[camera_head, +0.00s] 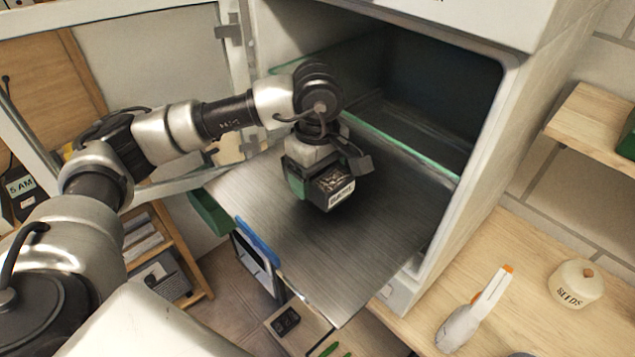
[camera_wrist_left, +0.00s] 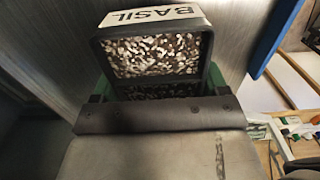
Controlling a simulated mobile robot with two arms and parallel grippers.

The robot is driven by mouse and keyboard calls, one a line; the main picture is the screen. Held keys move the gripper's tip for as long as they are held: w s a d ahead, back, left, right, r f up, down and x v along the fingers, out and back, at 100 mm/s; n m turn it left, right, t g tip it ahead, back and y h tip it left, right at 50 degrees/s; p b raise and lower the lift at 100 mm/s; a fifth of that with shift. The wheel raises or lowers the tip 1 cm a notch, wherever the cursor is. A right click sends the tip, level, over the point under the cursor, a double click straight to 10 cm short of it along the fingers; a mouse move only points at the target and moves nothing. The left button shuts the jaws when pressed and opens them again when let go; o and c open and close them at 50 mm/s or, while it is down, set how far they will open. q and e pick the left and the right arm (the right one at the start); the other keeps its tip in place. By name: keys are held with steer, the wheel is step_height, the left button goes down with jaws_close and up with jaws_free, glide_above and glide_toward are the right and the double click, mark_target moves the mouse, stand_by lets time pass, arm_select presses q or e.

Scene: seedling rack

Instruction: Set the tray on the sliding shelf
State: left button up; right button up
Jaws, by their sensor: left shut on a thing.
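A small dark tray (camera_head: 336,191) with a white label hangs under my left gripper (camera_head: 314,180) in the head view. In the left wrist view the tray (camera_wrist_left: 155,57) reads BASIL and holds a speckled dark and white fill. My left gripper (camera_wrist_left: 152,98) is shut on it, with green showing at both sides. The sliding shelf (camera_head: 390,225) is a brushed metal plate, pulled out of the cabinet. The tray is over the middle of the shelf; I cannot tell whether it touches. My right gripper is not in view.
The cabinet (camera_head: 480,170) stands open behind the shelf, its door (camera_head: 130,55) swung to the left. The shelf around the tray is bare.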

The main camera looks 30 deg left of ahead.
arm_select(q)
step_height(320, 180, down, 3)
steer(key=shift+s+f+p, duration=0.1)
steer(key=shift+f+p, duration=0.05)
steer(key=shift+p, duration=0.6)
steer(key=shift+f, duration=0.2)
steer(key=shift+f+b, duration=0.2)
steer(key=shift+b, duration=0.1)
steer(key=o, duration=1.1)
steer(key=shift+c, duration=0.2)
steer(key=shift+r, duration=0.1)
